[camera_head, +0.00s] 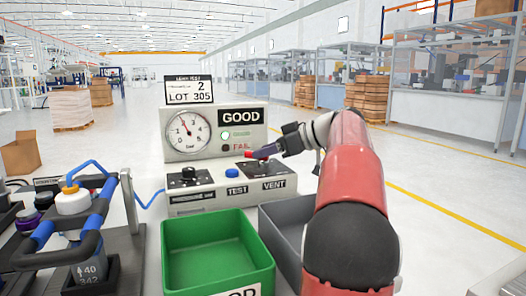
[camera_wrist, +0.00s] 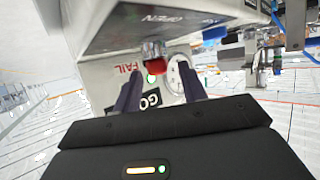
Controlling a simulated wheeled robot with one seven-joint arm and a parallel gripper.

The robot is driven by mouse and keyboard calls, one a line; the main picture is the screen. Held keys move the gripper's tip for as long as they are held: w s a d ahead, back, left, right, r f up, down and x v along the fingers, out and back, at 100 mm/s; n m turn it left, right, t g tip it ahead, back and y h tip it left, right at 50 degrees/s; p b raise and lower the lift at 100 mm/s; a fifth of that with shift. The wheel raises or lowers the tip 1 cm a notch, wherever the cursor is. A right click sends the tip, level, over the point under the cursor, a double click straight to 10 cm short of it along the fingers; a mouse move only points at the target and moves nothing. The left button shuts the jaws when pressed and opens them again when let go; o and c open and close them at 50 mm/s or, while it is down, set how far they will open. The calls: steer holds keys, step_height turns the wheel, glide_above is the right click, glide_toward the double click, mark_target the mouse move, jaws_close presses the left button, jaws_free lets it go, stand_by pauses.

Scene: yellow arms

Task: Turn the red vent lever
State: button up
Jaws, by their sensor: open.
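The red vent lever (camera_head: 251,155) sits on the sloped front of the test unit (camera_head: 215,203), above the VENT label. My gripper (camera_head: 270,151) comes in from the right at the lever, and its fingers partly cover the lever there. In the wrist view the lever's red end (camera_wrist: 156,67) shows on a metal stem, between and just beyond the two open fingers of my gripper (camera_wrist: 160,80). I cannot tell whether either finger touches it.
A blue TEST button (camera_head: 232,173) and a black knob (camera_head: 189,174) sit left of the lever. A pressure gauge (camera_head: 188,132) is behind. A green bin (camera_head: 217,250) and a grey bin (camera_head: 283,235) stand in front. A bottle fixture (camera_head: 73,200) is at left.

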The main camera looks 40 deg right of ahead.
steer(key=shift+w+a+f, duration=0.25)
steer(key=shift+w, duration=0.25)
jaws_close()
